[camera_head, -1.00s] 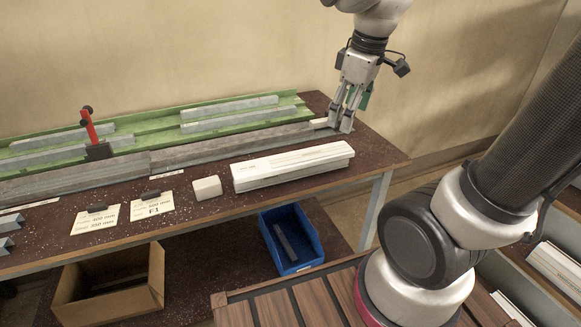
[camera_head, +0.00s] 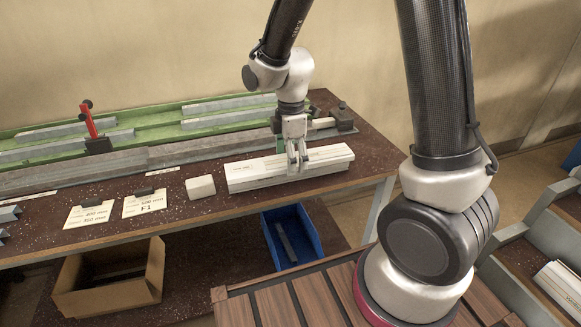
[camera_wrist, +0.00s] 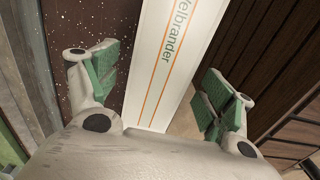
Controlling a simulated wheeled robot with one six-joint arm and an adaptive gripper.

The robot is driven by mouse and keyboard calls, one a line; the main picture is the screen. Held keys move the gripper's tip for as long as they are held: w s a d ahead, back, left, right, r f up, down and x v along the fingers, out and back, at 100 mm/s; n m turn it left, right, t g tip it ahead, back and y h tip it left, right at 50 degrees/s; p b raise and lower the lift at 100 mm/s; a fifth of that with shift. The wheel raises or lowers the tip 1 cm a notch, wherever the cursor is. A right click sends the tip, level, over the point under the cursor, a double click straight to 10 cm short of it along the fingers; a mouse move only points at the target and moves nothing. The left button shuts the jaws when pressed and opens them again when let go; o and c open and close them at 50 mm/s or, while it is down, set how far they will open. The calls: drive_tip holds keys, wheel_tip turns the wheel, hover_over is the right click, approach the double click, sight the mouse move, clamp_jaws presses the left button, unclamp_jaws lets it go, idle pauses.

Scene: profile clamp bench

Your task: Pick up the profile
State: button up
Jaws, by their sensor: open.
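A long white profile (camera_head: 245,175) lies near the front edge of the bench, left to right. It looks like one or more pale lengths side by side; I cannot tell how many. In the wrist view the white profile (camera_wrist: 172,60) has orange lines and printed lettering. My gripper (camera_head: 298,166) points down over its middle. Its fingers (camera_wrist: 162,88) are open, with green pads, one on each side of the white strip in the wrist view. I cannot tell whether the fingertips touch it.
A small white block (camera_head: 200,187) lies left of the profile. Paper cards (camera_head: 145,204) lie farther left. Behind are a grey rail (camera_head: 190,150), a green tray (camera_head: 160,125) with grey bars and a red-handled clamp (camera_head: 90,122). A blue bin (camera_head: 312,238) and cardboard box (camera_head: 150,270) stand below.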

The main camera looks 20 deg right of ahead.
drive_tip(key=shift+f, duration=0.45)
drive_tip(key=shift+c, duration=0.5)
drive_tip(key=c, duration=1.3)
drive_tip(key=shift+r, duration=0.2)
